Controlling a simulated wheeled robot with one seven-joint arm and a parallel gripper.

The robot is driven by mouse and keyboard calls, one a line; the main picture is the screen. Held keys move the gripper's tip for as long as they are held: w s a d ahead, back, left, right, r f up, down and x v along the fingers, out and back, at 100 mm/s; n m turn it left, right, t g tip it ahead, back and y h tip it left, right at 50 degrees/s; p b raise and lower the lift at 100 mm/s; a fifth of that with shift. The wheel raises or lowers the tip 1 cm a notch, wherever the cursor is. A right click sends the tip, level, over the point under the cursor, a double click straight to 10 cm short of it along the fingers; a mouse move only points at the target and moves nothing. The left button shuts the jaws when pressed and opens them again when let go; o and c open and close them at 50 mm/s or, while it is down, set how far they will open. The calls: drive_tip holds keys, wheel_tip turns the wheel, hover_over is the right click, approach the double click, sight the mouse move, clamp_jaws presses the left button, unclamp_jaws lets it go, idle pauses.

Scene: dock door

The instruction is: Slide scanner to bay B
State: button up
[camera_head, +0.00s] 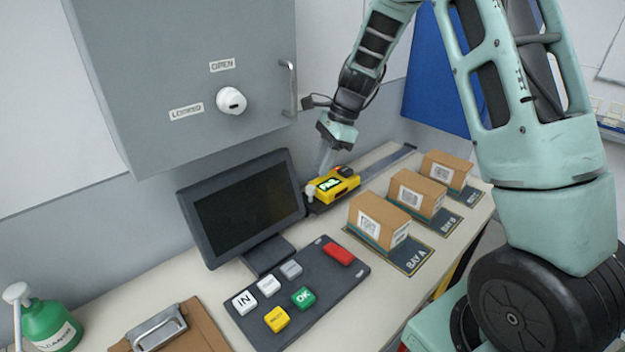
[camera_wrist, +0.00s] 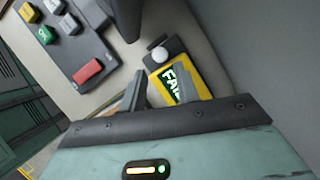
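The yellow and black scanner (camera_head: 338,188) sits on a dark rail (camera_head: 378,162) behind the boxes, near the rail's left end, roughly across from bay A (camera_head: 415,262). Its lit green screen faces up, and a white knob (camera_head: 310,191) stands at its left end. Bay B (camera_head: 448,226) is the middle labelled bay. My gripper (camera_head: 323,166) is just above and behind the scanner. In the wrist view my gripper (camera_wrist: 161,88) has its fingers apart with nothing held between them; the right finger hides part of the scanner (camera_wrist: 196,80).
Brown boxes stand in bay A (camera_head: 378,222), bay B (camera_head: 417,194) and the far bay (camera_head: 446,170). A monitor (camera_head: 245,208) and button panel (camera_head: 300,297) are left of the scanner. A grey cabinet (camera_head: 190,60) hangs above. A clipboard (camera_head: 175,330) and green bottle (camera_head: 50,325) are front left.

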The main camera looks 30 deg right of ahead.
sight(311, 187)
drive_tip(key=p+x, duration=0.1)
drive_tip(key=x, duration=0.5)
drive_tip(key=shift+f, duration=0.3)
